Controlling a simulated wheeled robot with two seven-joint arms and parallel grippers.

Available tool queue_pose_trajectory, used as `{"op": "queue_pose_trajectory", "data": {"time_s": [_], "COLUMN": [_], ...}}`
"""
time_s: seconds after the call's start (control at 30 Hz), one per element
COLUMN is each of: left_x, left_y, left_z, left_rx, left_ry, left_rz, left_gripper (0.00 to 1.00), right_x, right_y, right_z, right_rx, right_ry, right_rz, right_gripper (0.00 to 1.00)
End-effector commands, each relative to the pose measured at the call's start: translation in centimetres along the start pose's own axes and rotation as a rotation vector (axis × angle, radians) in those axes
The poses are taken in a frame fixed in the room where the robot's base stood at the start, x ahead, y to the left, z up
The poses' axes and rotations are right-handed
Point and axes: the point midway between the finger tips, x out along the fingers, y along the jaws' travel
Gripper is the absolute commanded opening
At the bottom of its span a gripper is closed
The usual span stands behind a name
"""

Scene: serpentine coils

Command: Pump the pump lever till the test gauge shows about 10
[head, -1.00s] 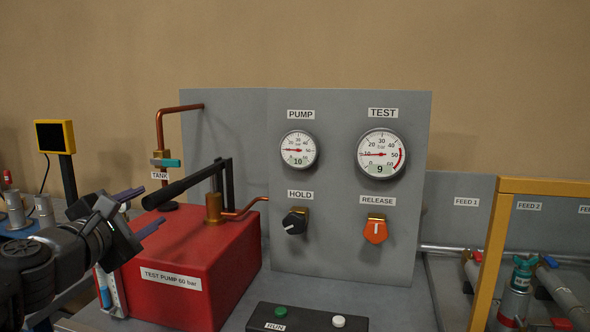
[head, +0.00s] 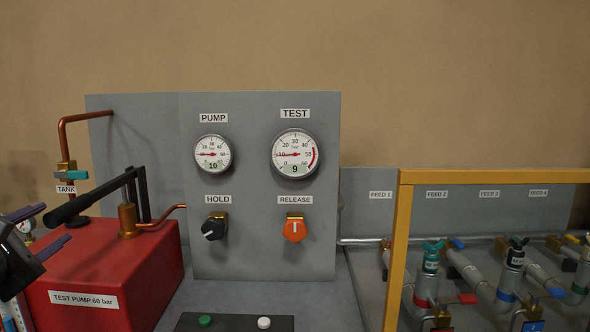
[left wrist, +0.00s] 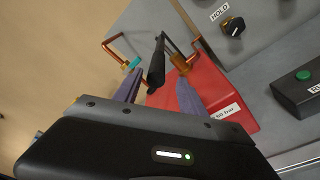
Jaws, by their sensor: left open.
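The black pump lever (head: 92,196) slants down to the left above the red test pump (head: 120,262). The test gauge (head: 295,155) has a digital readout of 9. The pump gauge (head: 213,155) beside it reads 10. My left gripper (head: 50,228) is at the left edge of the head view, close to the lever's free end. In the left wrist view, the open fingers (left wrist: 157,92) stand on either side of the lever (left wrist: 157,64), with its end between or just beyond them. I cannot tell whether they touch it. My right gripper is not in view.
The black hold knob (head: 214,227) and orange release knob (head: 294,229) are on the grey panel (head: 255,255). A button box (head: 235,322) stands in front. A yellow frame (head: 397,250) and several feed valves are on the right.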

Motion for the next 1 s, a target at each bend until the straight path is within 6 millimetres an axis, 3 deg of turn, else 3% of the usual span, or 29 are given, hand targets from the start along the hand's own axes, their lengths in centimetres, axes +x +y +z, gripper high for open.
{"op": "queue_pose_trajectory", "data": {"time_s": [0.53, 0.63, 0.8, 0.9, 1.0], "left_x": [0.0, 0.1, 0.8, 1.3, 1.5], "left_y": [0.2, 0.7, 2.7, 3.6, 2.7], "left_z": [0.5, 2.4, 8.3, 9.0, 7.0], "left_rx": [0.000, 0.000, -0.118, -0.155, -0.146], "left_ry": [-0.006, -0.034, -0.099, -0.043, 0.081], "left_rz": [-0.001, -0.012, 0.006, 0.047, 0.048], "left_gripper": [0.49, 0.49, 0.49, 0.49, 0.49], "right_x": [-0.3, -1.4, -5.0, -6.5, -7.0], "right_y": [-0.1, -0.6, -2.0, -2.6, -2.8], "right_z": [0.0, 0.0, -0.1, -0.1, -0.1], "right_rx": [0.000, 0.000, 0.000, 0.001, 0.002], "right_ry": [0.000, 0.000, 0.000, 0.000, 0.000], "right_rz": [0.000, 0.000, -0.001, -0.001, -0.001], "right_gripper": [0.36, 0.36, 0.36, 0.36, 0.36]}}
